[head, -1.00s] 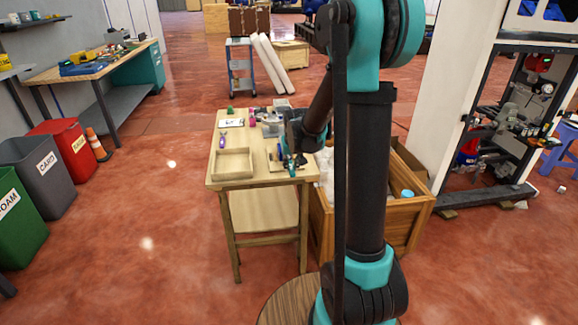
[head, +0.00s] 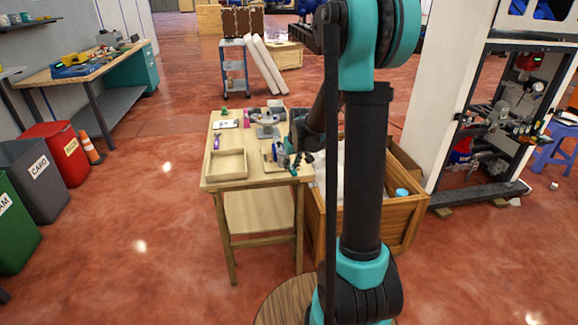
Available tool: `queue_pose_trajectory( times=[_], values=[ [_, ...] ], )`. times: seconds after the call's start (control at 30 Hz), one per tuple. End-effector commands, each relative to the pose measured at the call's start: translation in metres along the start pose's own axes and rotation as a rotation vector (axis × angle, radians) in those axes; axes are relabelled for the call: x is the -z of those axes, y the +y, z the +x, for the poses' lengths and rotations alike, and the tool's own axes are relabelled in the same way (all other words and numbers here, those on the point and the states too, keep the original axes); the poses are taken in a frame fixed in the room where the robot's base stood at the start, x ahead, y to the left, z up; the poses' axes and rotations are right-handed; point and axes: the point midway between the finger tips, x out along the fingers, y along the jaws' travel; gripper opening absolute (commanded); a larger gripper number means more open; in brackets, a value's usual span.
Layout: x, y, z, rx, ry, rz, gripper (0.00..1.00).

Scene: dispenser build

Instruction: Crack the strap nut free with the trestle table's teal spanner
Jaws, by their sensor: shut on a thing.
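The wooden trestle table (head: 235,183) stands left of my arm, with small tools on its top. My gripper (head: 302,160) is low over the table's right edge, small and partly hidden by my wrist. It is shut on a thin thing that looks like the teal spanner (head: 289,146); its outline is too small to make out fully. The frame machine (head: 520,100) stands at the right, away from my gripper. I cannot make out the strap nut in this view.
A shallow wooden tray (head: 228,178) sits on the table's front left. A grey metal device (head: 266,131) stands farther back. An open wooden crate (head: 395,225) is close on the table's right. Red floor is clear in front and to the left, before the bins (head: 60,155).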

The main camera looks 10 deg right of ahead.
Motion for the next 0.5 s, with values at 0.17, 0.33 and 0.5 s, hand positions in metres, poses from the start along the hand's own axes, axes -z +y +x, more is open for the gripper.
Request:
queue_pose_trajectory(
  times=[0.17, 0.33, 0.5],
  values=[
    [-0.0001, 0.0051, -0.0002, 0.014, 0.001, -0.032, 0.0],
    [-0.0002, 0.0053, -0.0002, 0.016, 0.001, -0.039, 0.0],
    [-0.0003, 0.0053, -0.0002, 0.016, 0.001, -0.039, 0.0]
  ],
)
